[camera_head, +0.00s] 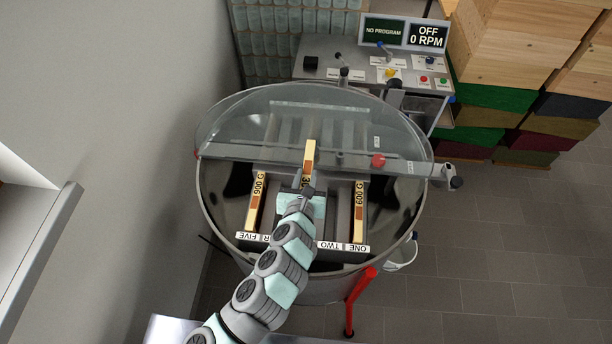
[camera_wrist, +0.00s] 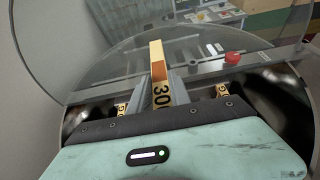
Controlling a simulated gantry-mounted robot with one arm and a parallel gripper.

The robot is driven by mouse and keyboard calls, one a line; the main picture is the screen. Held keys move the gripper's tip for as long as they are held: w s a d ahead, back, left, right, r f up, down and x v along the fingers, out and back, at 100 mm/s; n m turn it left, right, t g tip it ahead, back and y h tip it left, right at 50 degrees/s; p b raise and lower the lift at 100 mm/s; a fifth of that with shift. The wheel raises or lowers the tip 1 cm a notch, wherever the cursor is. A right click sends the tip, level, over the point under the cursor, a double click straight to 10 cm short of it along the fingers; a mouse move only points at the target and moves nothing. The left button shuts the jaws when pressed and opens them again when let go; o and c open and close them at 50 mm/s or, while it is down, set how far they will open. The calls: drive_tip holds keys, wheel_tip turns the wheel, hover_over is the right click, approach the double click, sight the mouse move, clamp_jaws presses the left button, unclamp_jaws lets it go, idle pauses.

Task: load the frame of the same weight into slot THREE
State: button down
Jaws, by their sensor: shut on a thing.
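My gripper (camera_head: 307,190) is shut on a yellow wooden frame (camera_head: 309,158) over the middle of the round steel drum. In the wrist view this frame (camera_wrist: 157,60) stands between the fingers, its label starting with "30". A left frame (camera_head: 256,205) sits in the drum above the label strip (camera_head: 250,237) reading FIVE. A right frame (camera_head: 359,212) sits near the strip (camera_head: 343,246) reading ONE and TWO. My arm hides the slot THREE label and the held frame's lower part.
A clear lid (camera_head: 320,125) covers the drum's far half, close to the held frame's far end. A red knob (camera_head: 378,161) sits on its bar. A control panel (camera_head: 400,75) behind shows OFF, 0 RPM. Stacked wooden boxes (camera_head: 530,45) stand at right; a wall is at left.

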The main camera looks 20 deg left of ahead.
wheel_tip(320, 180, down, 19)
drive_tip(key=b, duration=1.5)
drive_tip(key=shift+f, duration=0.2)
idle(0.9)
drive_tip(key=shift+f, duration=0.15)
idle(0.9)
drive_tip(key=c, duration=1.1)
unclamp_jaws()
drive_tip(key=p+v, duration=0.3)
drive_tip(key=v, duration=0.7)
drive_tip(key=shift+s+d+p, duration=0.1)
drive_tip(key=shift+s+p, duration=0.2)
drive_tip(key=shift+s, duration=0.05)
